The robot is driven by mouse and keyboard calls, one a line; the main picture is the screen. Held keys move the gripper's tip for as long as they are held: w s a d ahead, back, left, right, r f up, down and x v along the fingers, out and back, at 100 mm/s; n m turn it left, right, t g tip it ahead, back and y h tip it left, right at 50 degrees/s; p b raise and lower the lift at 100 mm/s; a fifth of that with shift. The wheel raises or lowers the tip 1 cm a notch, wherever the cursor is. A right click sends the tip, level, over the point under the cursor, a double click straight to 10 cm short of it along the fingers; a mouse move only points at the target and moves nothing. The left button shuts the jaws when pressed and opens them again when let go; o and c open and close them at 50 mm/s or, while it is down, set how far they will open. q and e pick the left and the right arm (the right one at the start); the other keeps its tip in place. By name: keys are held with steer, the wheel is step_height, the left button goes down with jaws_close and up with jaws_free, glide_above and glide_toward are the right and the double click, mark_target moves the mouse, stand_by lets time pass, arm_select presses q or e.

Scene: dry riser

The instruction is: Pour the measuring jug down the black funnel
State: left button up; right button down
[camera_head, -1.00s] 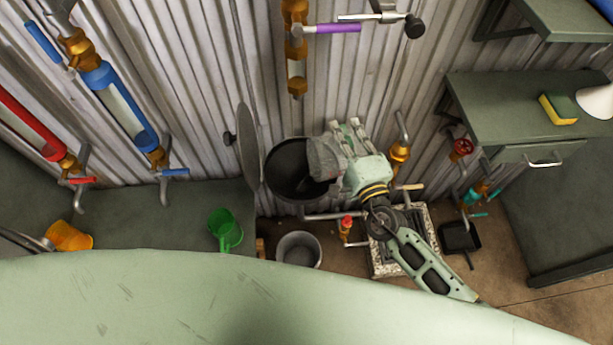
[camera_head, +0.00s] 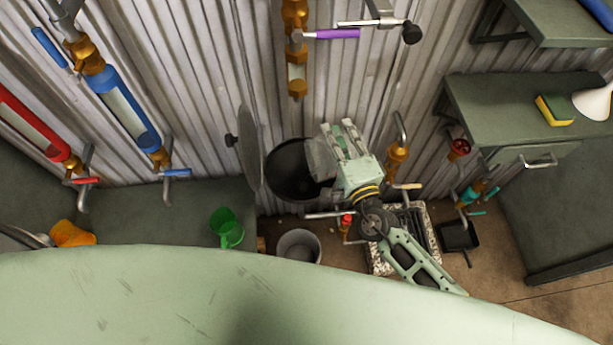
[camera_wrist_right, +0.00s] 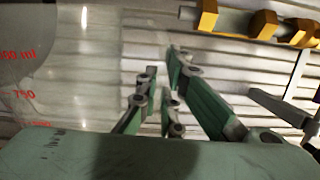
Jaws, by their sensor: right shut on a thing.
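The measuring jug (camera_head: 321,158) is see-through and grey in the head view. My right gripper (camera_head: 336,150) is shut on it and holds it at the right rim of the black funnel (camera_head: 286,172). In the right wrist view the jug (camera_wrist_right: 70,70) fills the left side, with red millilitre marks, beside the green gripper fingers (camera_wrist_right: 165,95). The jug overlaps the funnel's mouth in the head view; I cannot tell how far it is tilted or whether liquid is flowing. My left gripper is not clearly in view.
A round grey lid (camera_head: 249,150) stands open left of the funnel. A grey bucket (camera_head: 299,246) is on the floor below. A green cup (camera_head: 226,228) and an orange cup (camera_head: 72,233) are on the left. Brass valves (camera_head: 396,160) and pipes line the corrugated wall.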

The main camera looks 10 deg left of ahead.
mark_target(361, 138)
steer(key=shift+s+a+r+n+p, duration=0.2)
steer(key=shift+s+a+n+p, duration=0.1)
steer(key=shift+a+p, duration=0.1)
steer(key=shift+s+a+r+n+p, duration=0.2)
steer(key=shift+a+r+n+p, duration=0.1)
steer(key=shift+a+n+p, duration=0.2)
steer(key=d+f+m+b, duration=0.1)
steer(key=b, duration=0.1)
steer(key=w+d+f+m+b, duration=0.1)
steer(key=b, duration=0.1)
steer(key=w+d+f+m+b, duration=0.1)
steer(key=d+b, duration=0.1)
steer(key=shift+f, duration=0.15)
steer(key=shift+w+d+m+b, duration=0.4)
steer(key=shift+w+d+m, duration=0.15)
steer(key=shift+d+m, duration=0.2)
steer(key=shift+w+d+r+m, duration=0.25)
steer(key=shift+d+r, duration=0.1)
steer(key=shift+w+d+m+b, duration=0.3)
steer(key=shift+d+b, duration=0.1)
steer(key=shift+d, duration=0.25)
steer(key=w+d+f+m+b, duration=0.6)
steer(key=d+f+m+b, duration=0.4)
steer(key=m+b, duration=0.4)
steer(key=shift+d+f+m+h+b, duration=0.2)
steer(key=shift+f+m+h+b, duration=0.2)
steer(key=shift+f+b, duration=0.45)
